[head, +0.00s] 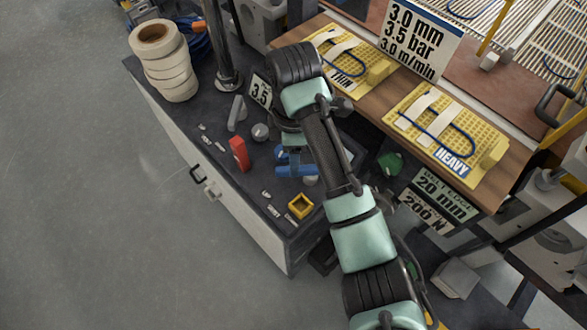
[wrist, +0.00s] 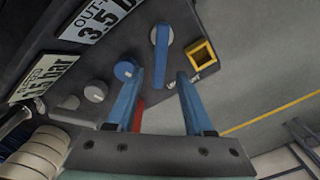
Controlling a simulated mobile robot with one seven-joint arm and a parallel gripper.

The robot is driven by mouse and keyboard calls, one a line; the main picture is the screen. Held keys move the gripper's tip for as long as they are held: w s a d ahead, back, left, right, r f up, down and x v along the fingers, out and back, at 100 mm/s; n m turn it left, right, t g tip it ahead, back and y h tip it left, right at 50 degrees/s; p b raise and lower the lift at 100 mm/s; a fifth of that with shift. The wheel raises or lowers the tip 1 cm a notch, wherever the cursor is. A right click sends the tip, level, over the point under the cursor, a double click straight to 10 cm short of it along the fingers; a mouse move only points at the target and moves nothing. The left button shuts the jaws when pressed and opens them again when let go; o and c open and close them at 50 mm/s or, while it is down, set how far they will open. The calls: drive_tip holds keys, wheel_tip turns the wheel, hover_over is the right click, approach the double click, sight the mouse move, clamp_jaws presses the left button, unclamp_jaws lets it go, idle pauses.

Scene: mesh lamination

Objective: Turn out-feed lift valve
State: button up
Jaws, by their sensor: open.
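A blue lever (wrist: 161,55) with a round pivot end stands out from the dark bench top in the wrist view, near a sign starting "OUT-" (wrist: 98,18). I take it for the out-feed lift valve; its small label is not readable. My gripper (wrist: 158,76) is open, its two blue fingers apart. In the wrist view the lever's near end appears between the fingertips, with no contact visible. A round blue knob (wrist: 125,70) shows by the left fingertip. In the head view my arm partly hides the blue parts (head: 292,168) there, and I cannot separate lever from fingers.
A red block-like handle (head: 239,153), a grey lever (head: 236,112), a grey knob (head: 260,132) and a yellow square frame (head: 300,206) stand on the bench. Tape rolls (head: 163,62) are stacked at its far left. Yellow perforated plates (head: 445,130) lie right. Open floor lies left.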

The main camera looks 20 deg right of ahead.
drive_tip(key=shift+f, duration=2)
drive_tip(key=shift+c, duration=0.3)
clamp_jaws()
